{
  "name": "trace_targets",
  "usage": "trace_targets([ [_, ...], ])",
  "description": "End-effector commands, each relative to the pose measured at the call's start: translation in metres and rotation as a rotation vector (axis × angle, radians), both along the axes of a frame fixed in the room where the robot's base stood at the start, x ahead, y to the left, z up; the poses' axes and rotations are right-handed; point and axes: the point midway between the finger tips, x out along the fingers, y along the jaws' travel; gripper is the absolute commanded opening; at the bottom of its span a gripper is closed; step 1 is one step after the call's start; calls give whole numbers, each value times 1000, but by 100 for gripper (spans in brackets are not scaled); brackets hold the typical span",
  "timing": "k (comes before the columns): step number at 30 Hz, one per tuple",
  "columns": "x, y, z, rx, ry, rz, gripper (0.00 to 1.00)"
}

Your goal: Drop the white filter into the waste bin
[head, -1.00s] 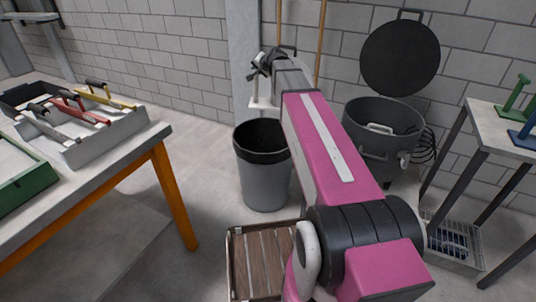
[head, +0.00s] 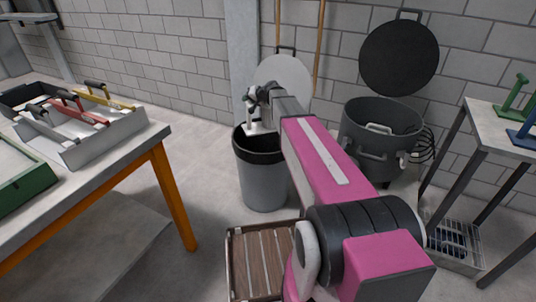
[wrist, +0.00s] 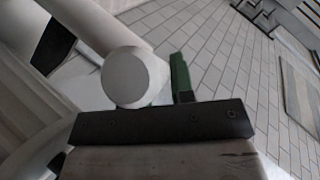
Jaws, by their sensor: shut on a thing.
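The grey waste bin (head: 263,182) with its black rim stands on the floor at the middle of the head view. My gripper (head: 254,114) is over the mouth of the bin, at the back left of its rim. It is shut on the white filter (head: 255,127), a small white shape hanging under the jaws at the level of the opening. The filter's lower part is hard to make out. In the wrist view a pale round end and a green tab show beyond a dark bar; I cannot tell for sure which part is the filter.
A table (head: 100,178) with tool trays stands to the left. A grey drum (head: 370,145) with its lid raised stands right of the bin. A pale round disc (head: 287,76) leans at the wall behind. A slatted wooden crate (head: 262,262) lies in front.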

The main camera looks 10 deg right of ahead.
Motion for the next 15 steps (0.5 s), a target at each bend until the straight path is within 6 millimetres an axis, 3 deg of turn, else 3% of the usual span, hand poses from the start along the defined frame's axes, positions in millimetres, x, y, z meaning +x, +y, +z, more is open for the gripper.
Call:
trace_targets([
  [15,0,0,-46,-1,0,-1,0],
])
